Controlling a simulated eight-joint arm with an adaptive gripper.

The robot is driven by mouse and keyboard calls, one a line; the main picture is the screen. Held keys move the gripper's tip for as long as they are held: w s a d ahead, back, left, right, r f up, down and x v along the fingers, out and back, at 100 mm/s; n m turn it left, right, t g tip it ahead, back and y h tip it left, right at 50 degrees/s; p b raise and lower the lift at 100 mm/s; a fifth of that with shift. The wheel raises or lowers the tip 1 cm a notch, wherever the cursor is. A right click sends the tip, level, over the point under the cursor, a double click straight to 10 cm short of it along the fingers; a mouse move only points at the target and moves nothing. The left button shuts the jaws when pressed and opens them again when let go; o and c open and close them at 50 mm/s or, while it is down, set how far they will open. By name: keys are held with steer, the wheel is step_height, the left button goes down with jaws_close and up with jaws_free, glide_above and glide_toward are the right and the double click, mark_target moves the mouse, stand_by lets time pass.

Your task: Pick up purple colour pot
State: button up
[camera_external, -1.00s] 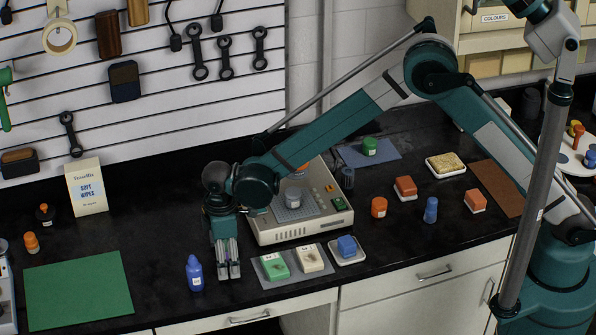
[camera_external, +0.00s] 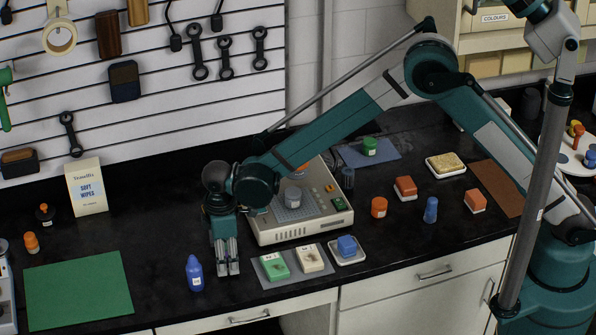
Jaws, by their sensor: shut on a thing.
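My gripper (camera_external: 228,272) points straight down over the black bench, left of the cream device, with its fingers close together. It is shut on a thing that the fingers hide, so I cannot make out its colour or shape. I see no pot that is clearly purple. A blue bottle-shaped pot (camera_external: 194,273) with a pale label stands upright just left of the fingers, apart from them.
Right of the fingers lies a grey mat with a green block (camera_external: 274,266) and a white block (camera_external: 310,258). A blue block (camera_external: 347,246) sits on a white dish beside them. The cream device (camera_external: 300,215) stands behind. A green sheet (camera_external: 78,290) lies left.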

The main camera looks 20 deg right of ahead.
steer(key=shift+r, duration=4.95)
steer(key=shift+w, duration=0.15)
